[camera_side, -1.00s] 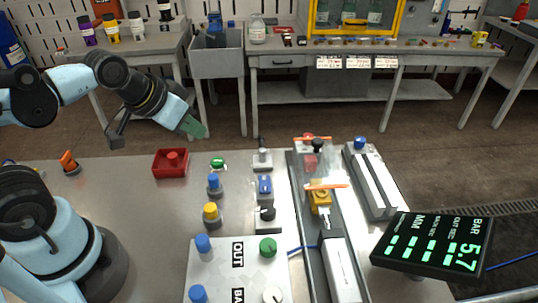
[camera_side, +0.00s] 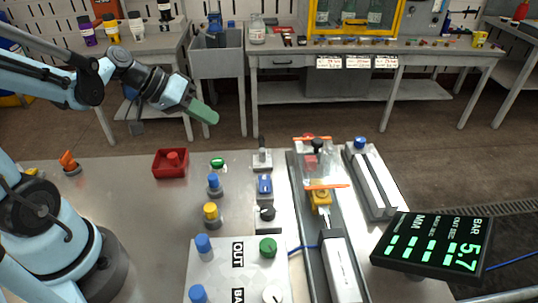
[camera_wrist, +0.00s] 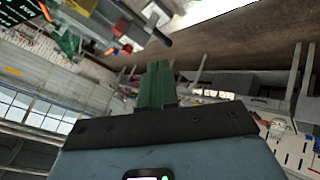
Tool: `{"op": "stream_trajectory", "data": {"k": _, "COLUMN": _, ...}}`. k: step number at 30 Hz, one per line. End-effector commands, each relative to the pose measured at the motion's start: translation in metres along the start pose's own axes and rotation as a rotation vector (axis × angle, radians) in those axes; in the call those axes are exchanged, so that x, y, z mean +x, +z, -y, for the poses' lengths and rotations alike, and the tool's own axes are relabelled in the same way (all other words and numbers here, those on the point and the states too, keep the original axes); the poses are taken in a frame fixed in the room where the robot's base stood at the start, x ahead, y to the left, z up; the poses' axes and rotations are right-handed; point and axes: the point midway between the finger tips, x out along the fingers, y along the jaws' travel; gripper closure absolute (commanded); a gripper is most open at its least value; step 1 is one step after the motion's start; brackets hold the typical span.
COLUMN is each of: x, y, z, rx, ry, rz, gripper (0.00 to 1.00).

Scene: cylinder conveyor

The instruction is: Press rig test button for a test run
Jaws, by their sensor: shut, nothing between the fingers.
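My gripper (camera_side: 203,112), with green fingers, is shut and empty. It is raised above the far edge of the metal table in the side view, well clear of every control. In the wrist view the green fingers (camera_wrist: 156,86) are together. A low green button (camera_side: 217,162) lies on the table below the gripper. A blue button (camera_side: 214,184) and a yellow button (camera_side: 211,213) stand in a line nearer the camera. I cannot tell which control is the rig test button. The cylinder rig (camera_side: 323,200) has a clear cover and orange strips.
A panel (camera_side: 240,258) carries blue, green and white knobs. Small switch units (camera_side: 265,185) stand beside the rig. A display (camera_side: 432,243) reads 5.7 BAR. The left part of the table is mostly clear.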

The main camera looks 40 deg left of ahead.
Motion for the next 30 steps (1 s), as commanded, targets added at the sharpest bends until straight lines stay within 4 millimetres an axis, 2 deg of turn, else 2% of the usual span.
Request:
{"op": "stream_trajectory", "data": {"k": 11, "x": 0.003, "y": 0.002, "z": 0.002, "rx": 0.001, "ry": -0.002, "rz": 0.001, "gripper": 1.00}}
{"op": "stream_trajectory", "data": {"k": 30, "x": 0.046, "y": 0.033, "z": 0.034, "rx": 0.000, "ry": -0.002, "rz": 0.000, "gripper": 1.00}}
